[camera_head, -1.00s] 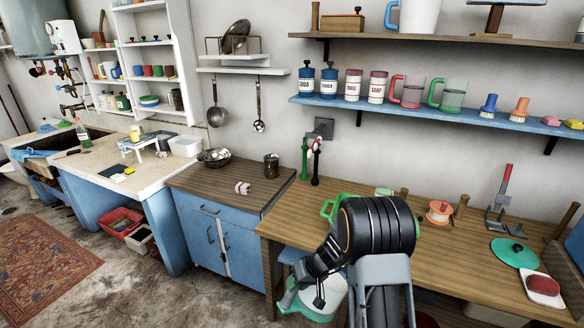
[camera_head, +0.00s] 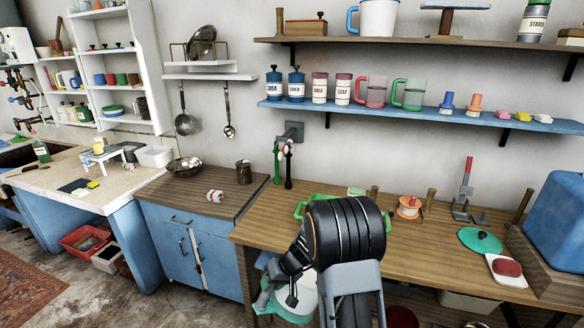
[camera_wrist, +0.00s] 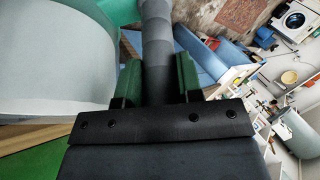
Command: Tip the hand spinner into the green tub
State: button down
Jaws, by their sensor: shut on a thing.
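The hand spinner appears to be the pale drum with a green edge (camera_head: 300,303), low in front of the table's front edge and partly covered by my arm. A large pale curved wall (camera_wrist: 50,60), likely the same drum, fills the left of the wrist view. My gripper (camera_head: 292,298) is at the drum; in the wrist view its fingers (camera_wrist: 160,78) are shut on a grey bar-like part, probably the spinner's handle. A green looped part (camera_head: 301,210), perhaps of the green tub, shows on the table; the rest is behind my arm. The drum's contents are hidden.
The wooden table (camera_head: 420,262) carries an orange spool (camera_head: 409,208), a green lid with a dark knob (camera_head: 480,240) and a red item on a white dish (camera_head: 507,268). Green and red taps (camera_head: 284,165) stand behind. A blue cabinet (camera_head: 190,250) adjoins on the left.

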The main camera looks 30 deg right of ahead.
jog(key=s+d+r+m+t+h, duration=0.1)
jog(key=d+r+m+t+h, duration=0.2)
jog(key=d+r+m, duration=0.6)
jog(key=d+r+h, duration=0.1)
jog(key=d+r, duration=1.1)
jog(key=r, duration=0.1)
jog(key=shift+s+r+m, duration=0.2)
jog(key=shift+r+m, duration=0.1)
jog(key=shift+m, duration=0.1)
